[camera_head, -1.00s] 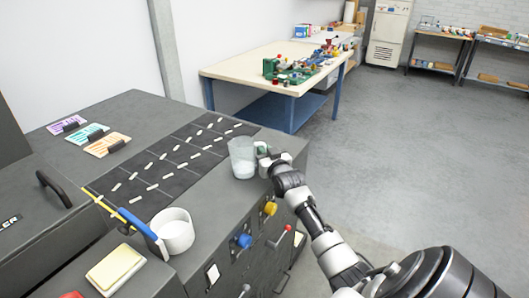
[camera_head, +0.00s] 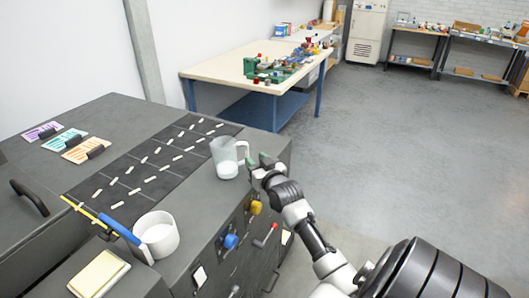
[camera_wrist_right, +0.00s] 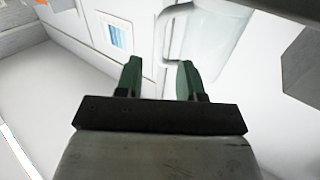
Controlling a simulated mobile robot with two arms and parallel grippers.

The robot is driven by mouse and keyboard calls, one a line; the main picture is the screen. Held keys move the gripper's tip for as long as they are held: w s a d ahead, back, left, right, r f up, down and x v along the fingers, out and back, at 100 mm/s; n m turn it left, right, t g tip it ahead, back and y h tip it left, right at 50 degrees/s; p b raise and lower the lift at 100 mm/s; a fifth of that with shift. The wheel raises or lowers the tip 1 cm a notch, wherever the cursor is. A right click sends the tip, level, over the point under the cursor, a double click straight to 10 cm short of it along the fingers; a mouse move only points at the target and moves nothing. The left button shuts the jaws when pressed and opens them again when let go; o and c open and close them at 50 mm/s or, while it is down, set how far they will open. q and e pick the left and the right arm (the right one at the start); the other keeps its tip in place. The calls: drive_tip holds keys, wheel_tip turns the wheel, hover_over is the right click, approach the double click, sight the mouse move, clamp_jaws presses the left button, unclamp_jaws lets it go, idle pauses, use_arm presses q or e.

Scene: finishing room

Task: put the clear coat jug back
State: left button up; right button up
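The clear coat jug (camera_head: 226,160), a see-through jug with white contents low inside, stands upright on the dark cabinet top near its right edge. Its handle points right, towards my right gripper (camera_head: 259,164). The right gripper is just right of the handle, with a small gap between them. In the right wrist view, the gripper's green fingers (camera_wrist_right: 158,80) are apart with nothing between them. The jug (camera_wrist_right: 215,38) and its handle show beyond the fingertips there. My left gripper is not in view.
A white pot (camera_head: 158,237) with a blue-handled brush (camera_head: 120,228) across it and a cream pad (camera_head: 98,274) are at the near left. A black panel with pale strips (camera_head: 150,165) lies left of the jug. A workbench (camera_head: 215,70) stands behind; the floor at right is clear.

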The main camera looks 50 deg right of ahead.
drive_tip(key=v, duration=0.5)
drive_tip(key=shift+s+a, duration=0.1)
drive_tip(key=shift+s, duration=0.15)
